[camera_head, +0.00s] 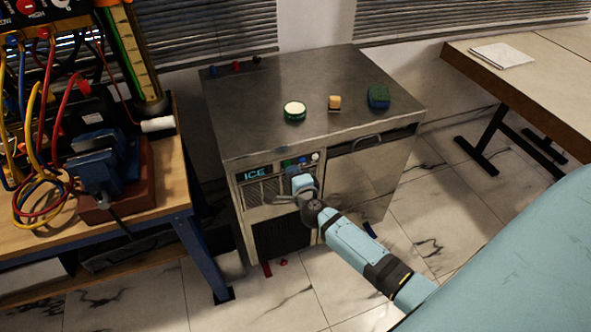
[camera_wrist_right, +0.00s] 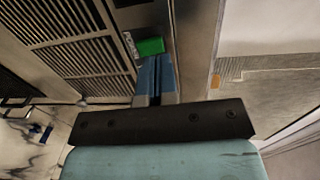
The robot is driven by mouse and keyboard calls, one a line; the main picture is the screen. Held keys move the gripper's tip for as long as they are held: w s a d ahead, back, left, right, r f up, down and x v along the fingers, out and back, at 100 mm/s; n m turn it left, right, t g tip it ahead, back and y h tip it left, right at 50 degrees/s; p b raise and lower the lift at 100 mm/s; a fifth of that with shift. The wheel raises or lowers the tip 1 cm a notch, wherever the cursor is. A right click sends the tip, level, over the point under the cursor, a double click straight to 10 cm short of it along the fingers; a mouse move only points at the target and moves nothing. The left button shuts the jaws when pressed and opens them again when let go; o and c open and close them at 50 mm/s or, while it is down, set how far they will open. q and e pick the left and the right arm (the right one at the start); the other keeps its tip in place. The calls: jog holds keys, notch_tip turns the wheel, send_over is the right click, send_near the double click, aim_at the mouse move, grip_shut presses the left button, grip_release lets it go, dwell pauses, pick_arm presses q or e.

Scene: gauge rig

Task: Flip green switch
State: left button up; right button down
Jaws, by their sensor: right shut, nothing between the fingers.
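The green switch (camera_wrist_right: 151,46) is a lit green rectangle beside a small label reading like POWER, on the metal front of the ice machine (camera_head: 295,138). In the head view the switch (camera_head: 303,160) is small, in a row beside the ICE display (camera_head: 256,173). My right gripper (camera_head: 298,178) is in front of that panel, just below the switch. In the right wrist view its blue fingers (camera_wrist_right: 155,64) are shut and empty, with their tips close to the switch's lower edge. I cannot tell whether they touch it. My left gripper is not in view.
A workbench with a blue vise (camera_head: 95,165) and cables stands close on the left. A table (camera_head: 552,75) stands at right.

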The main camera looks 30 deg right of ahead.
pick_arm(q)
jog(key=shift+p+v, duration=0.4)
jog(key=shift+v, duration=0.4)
pick_arm(e)
jog(key=v, duration=1.1)
jog(key=shift+r, duration=0.2)
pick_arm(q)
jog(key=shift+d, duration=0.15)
pick_arm(e)
jog(key=shift+s+a, duration=0.1)
jog(key=shift+a, duration=0.05)
